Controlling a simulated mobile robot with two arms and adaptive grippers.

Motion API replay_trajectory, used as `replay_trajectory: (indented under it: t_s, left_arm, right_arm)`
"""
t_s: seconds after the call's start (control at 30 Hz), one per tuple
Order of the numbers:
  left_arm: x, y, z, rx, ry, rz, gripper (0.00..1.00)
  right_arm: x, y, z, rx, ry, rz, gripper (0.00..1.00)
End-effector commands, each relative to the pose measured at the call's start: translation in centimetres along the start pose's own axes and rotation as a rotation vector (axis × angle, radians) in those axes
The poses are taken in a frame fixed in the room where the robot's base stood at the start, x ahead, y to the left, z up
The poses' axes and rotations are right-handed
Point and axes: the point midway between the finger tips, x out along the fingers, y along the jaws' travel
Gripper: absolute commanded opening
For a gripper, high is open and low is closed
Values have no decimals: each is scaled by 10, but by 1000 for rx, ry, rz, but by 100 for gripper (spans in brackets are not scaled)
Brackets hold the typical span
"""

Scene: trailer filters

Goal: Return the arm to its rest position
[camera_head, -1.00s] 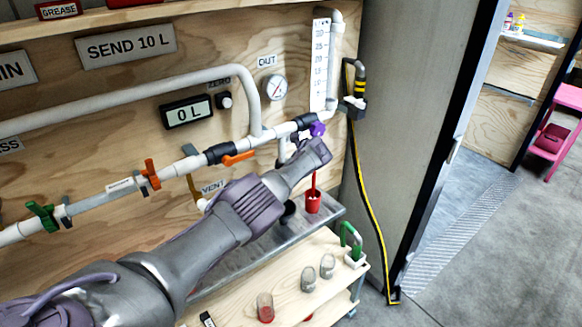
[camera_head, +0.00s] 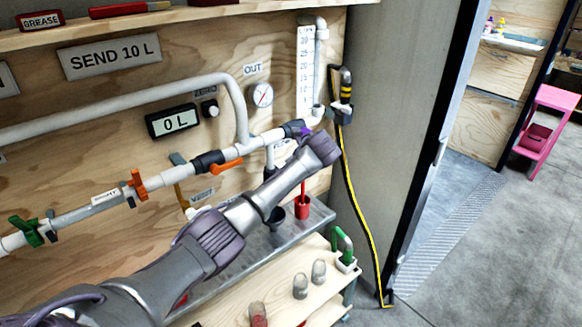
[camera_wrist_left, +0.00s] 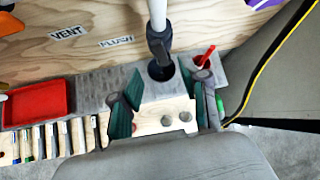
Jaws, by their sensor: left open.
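My left arm (camera_head: 215,240) reaches from the lower left across the head view, in front of the pipe wall. Its far end (camera_head: 322,148) is near the purple valve handle (camera_head: 305,131); the fingers are hidden there. In the left wrist view my left gripper (camera_wrist_left: 163,108) has its two green-padded fingers spread apart with nothing held between them. Beyond the fingers are a white pipe with a dark end (camera_wrist_left: 159,42) and a grey ledge (camera_wrist_left: 95,92). My right gripper is in neither view.
White pipes with an orange handle (camera_head: 227,165) and green handle (camera_head: 27,232) run along the wall. A red cup (camera_head: 302,207) stands on the metal shelf. Glass jars (camera_head: 300,286) stand on the wooden cart below. A red tray (camera_wrist_left: 38,102) shows at left. Open floor (camera_head: 455,270) lies right.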

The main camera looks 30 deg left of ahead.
Motion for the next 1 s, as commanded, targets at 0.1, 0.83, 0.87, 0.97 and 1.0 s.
replay_trajectory:
  t_s: [0.1, 0.83, 0.87, 0.97, 1.0]
  left_arm:
    - [-12, 0, 0, 0, 0, -1, 45]
    - [-7, 5, -15, -18, 18, 1, 45]
    - [0, 8, -24, -29, 28, 1, 45]
    - [30, 25, -68, -93, 81, 2, 45]
    - [45, 35, -90, -131, 108, 5, 45]
  right_arm:
    - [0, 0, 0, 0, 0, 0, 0]
    - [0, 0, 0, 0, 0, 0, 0]
    - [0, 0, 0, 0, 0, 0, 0]
    - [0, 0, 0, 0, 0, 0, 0]
    - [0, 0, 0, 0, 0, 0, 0]
